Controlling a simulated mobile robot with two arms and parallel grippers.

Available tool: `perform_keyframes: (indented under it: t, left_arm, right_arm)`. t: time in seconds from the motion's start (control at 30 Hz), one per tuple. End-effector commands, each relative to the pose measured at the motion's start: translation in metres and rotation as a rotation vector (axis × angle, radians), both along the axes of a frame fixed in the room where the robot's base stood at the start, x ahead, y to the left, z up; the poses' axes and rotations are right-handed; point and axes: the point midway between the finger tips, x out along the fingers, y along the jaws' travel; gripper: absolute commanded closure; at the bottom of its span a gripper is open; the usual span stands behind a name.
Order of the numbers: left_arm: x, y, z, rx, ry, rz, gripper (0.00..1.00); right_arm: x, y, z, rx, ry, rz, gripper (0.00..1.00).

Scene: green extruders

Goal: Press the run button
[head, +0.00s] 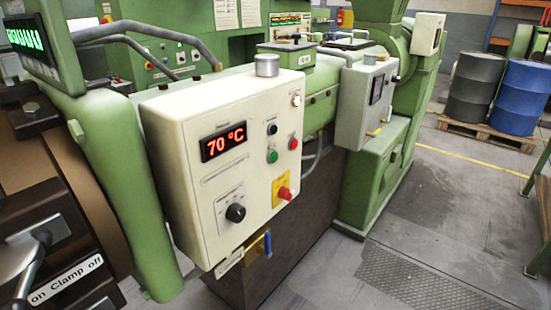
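A cream control box (180,130) on the green extruder faces me near the centre of the head view. It has a green button (272,157) with a small dark button (271,129) above it, and a red button (293,143) to the right. The small labels are too small to read, so I cannot tell which is marked run. A red display (223,142) reads 70 °C. A black knob (236,212) and a red mushroom button (284,193) on a yellow plate sit lower down. Neither of my grippers is in view.
A green machine column (125,180) and a "Clamp off" label (66,280) are at the left. A blue-handled lever (267,244) sits below the box. A second grey box (362,105) is further back. Drums (522,97) stand on a pallet at the right. Floor at the right is open.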

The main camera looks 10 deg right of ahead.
Motion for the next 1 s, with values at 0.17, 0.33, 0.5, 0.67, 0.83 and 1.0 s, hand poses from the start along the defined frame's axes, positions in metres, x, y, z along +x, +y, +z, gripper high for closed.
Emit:
perform_keyframes:
  t: [0.17, 0.33, 0.5, 0.67, 0.83, 1.0]
  left_arm:
    - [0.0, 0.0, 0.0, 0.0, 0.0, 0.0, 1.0]
    - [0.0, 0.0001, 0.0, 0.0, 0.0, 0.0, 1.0]
    - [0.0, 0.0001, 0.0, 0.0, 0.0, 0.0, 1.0]
    - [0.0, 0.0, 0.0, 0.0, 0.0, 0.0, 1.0]
    - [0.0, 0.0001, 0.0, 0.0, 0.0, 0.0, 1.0]
    - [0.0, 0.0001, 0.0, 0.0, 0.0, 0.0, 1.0]
  right_arm:
    - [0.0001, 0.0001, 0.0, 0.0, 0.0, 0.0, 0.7]
    - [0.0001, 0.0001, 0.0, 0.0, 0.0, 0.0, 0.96]
    - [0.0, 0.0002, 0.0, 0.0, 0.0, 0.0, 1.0]
    - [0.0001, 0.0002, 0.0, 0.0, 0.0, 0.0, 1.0]
    - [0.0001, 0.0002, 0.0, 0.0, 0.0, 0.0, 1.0]
    - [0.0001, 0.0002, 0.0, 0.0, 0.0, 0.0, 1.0]
